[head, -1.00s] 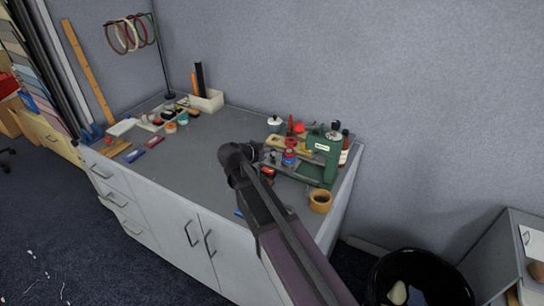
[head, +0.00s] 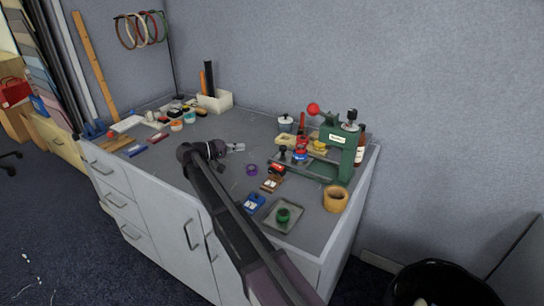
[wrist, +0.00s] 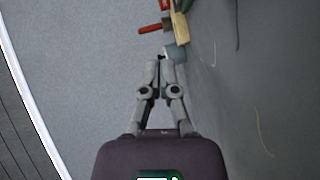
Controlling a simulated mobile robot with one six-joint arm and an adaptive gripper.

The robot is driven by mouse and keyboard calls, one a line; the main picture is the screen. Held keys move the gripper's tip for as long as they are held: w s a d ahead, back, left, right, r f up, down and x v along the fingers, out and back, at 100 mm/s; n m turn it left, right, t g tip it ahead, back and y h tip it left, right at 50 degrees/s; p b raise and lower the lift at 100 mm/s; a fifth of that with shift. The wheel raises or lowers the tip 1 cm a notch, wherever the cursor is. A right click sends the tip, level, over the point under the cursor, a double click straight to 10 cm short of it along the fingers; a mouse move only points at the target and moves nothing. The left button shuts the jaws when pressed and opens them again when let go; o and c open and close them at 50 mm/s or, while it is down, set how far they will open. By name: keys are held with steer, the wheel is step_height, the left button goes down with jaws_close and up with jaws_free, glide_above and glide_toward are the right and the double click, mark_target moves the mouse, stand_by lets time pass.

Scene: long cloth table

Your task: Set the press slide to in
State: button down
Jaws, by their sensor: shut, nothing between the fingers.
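The green press (head: 341,152) stands at the right end of the grey table, with a red-balled lever on its upper left. A flat grey base (head: 318,172) reaches left from its foot, with small red and blue pieces on or beside it. I cannot make out the slide's position. My gripper (head: 240,147) is left of the press, apart from it, over the middle of the table. In the wrist view its fingers (wrist: 161,60) are together and empty. Red, tan and blue-grey items show just beyond the tips there; the press is not clearly seen in that view.
A tan tape roll (head: 335,199), a grey tray (head: 282,216) with a green piece, and a blue box (head: 254,203) lie in front of the press. A white jar (head: 285,122) and brown bottle (head: 360,145) stand near it. The table's left middle is mostly clear.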

steer(key=shift+w+a+f+n+h, duration=0.1)
steer(key=shift+w+a+n+h, duration=0.15)
steer(key=shift+a, duration=0.25)
steer(key=shift+d, duration=0.1)
steer(key=b+x, duration=0.1)
steer(key=x, duration=0.8)
steer(key=shift+d+f, duration=0.15)
steer(key=shift+d, duration=0.2)
steer(key=shift+s+d+f+b, duration=0.15)
steer(key=shift+s+d, duration=0.1)
steer(key=shift+d, duration=0.25)
steer(key=shift+s+d+b, duration=0.15)
steer(key=shift+s+d, duration=0.1)
steer(key=shift+d, duration=0.25)
steer(key=shift+s+d+f, duration=0.1)
steer(key=shift+s+d, duration=0.25)
steer(key=shift+d, duration=0.45)
